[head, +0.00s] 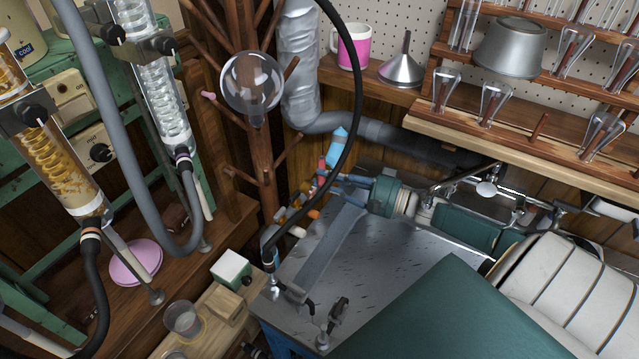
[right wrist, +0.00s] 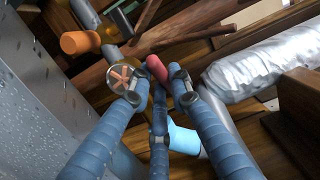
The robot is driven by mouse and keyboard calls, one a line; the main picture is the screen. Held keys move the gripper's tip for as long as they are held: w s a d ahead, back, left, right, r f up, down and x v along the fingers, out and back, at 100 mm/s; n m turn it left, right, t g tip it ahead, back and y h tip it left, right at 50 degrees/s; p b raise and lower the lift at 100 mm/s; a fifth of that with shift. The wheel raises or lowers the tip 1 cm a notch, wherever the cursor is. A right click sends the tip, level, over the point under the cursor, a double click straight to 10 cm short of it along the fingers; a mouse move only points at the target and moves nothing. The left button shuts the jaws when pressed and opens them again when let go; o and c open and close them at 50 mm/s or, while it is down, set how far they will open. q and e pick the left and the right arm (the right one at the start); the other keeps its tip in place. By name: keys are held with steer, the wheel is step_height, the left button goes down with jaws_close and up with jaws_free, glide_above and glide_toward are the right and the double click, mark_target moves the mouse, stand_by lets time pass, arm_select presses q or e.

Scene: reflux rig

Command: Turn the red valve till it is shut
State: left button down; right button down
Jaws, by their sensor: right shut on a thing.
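The red valve (right wrist: 157,68) shows in the right wrist view as a rounded red handle between my right gripper's fingertips (right wrist: 167,73). The blue segmented fingers are closed about it, and its lower part is hidden behind them. In the head view a small bit of the red valve (head: 322,166) shows past the blue fingers of my right gripper (head: 325,182), which reach in from the right. How far the valve is turned cannot be told. My left gripper is not in view.
An orange handle (right wrist: 80,42) and a round wheel (right wrist: 122,78) sit close left of the fingers. A light-blue part (head: 338,146) rises close by. A silver duct (right wrist: 250,72) runs to the right. The metal bench top (head: 365,262) is mostly clear.

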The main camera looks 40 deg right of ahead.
steer(key=shift+d, duration=0.1)
stand_by(0.3)
steer(key=c, duration=1.6)
jaws_free()
steer(key=shift+o, duration=0.2)
